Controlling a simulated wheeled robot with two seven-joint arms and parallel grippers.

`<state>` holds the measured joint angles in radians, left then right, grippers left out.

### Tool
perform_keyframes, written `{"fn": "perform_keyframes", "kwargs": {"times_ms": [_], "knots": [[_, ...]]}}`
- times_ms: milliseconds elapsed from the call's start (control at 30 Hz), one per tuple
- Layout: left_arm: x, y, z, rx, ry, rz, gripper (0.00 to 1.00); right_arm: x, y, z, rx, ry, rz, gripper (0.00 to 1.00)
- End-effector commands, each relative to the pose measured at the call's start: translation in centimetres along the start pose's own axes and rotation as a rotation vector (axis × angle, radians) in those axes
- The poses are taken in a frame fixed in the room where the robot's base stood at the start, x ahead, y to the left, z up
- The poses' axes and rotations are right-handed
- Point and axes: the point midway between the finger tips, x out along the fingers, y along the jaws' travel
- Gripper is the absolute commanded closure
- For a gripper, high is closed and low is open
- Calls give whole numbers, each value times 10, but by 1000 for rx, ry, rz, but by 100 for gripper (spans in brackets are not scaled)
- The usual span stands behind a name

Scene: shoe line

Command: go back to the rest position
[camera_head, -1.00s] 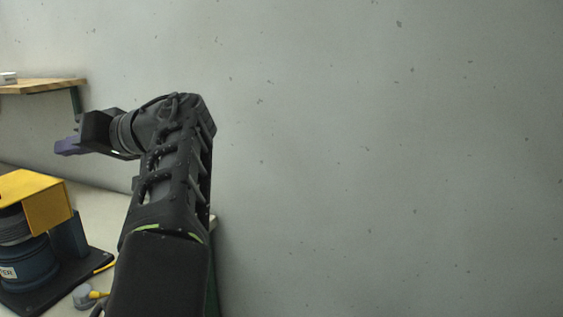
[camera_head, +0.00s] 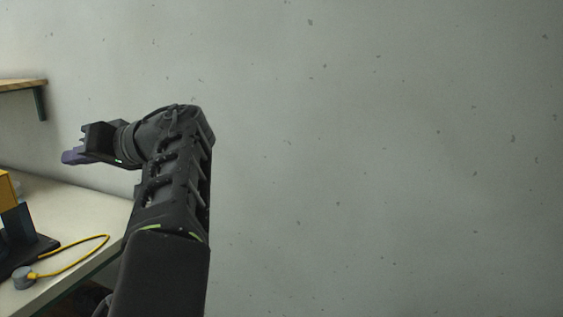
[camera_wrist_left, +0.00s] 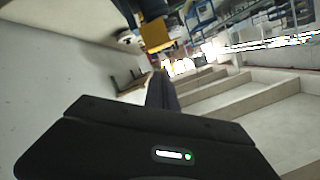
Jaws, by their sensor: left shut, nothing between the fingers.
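My left gripper (camera_head: 73,157) is in the head view at the left of centre, at the end of my raised black arm. Its purple fingers point left and are shut with nothing between them. It is in the air, apart from the bench below and the shelf beyond. In the left wrist view the fingers (camera_wrist_left: 161,92) show as one narrow dark shape, pressed together. My right gripper is not in any view.
A pale bench (camera_head: 75,215) is at the lower left, with a yellow and dark machine (camera_head: 14,235) and a yellow cable (camera_head: 75,258). A wooden shelf (camera_head: 22,85) hangs on the wall. A grey wall (camera_head: 400,160) fills the right.

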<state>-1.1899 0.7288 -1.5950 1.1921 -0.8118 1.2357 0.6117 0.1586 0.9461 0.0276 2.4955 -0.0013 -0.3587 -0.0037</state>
Motion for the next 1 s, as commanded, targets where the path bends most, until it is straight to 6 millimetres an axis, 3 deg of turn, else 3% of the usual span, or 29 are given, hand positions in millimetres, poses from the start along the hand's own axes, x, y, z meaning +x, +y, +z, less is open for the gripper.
{"fn": "perform_keyframes", "kwargs": {"times_ms": [167, 367, 567, 667, 767, 900, 1000], "knots": [[13, 32, 14, 63, -13, 41, 100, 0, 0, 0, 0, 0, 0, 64], [34, 86, 43, 166, -39, 116, 100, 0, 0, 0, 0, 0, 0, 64], [62, 162, 100, 308, -90, 236, 100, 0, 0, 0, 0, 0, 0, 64], [78, 213, 152, 400, -137, 330, 100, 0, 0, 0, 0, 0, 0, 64], [90, 264, 219, 490, -197, 443, 100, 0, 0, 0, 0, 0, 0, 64], [94, 320, 321, 586, -293, 608, 100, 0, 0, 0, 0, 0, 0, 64], [86, 350, 399, 632, -371, 730, 100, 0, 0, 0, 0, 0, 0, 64]]}}
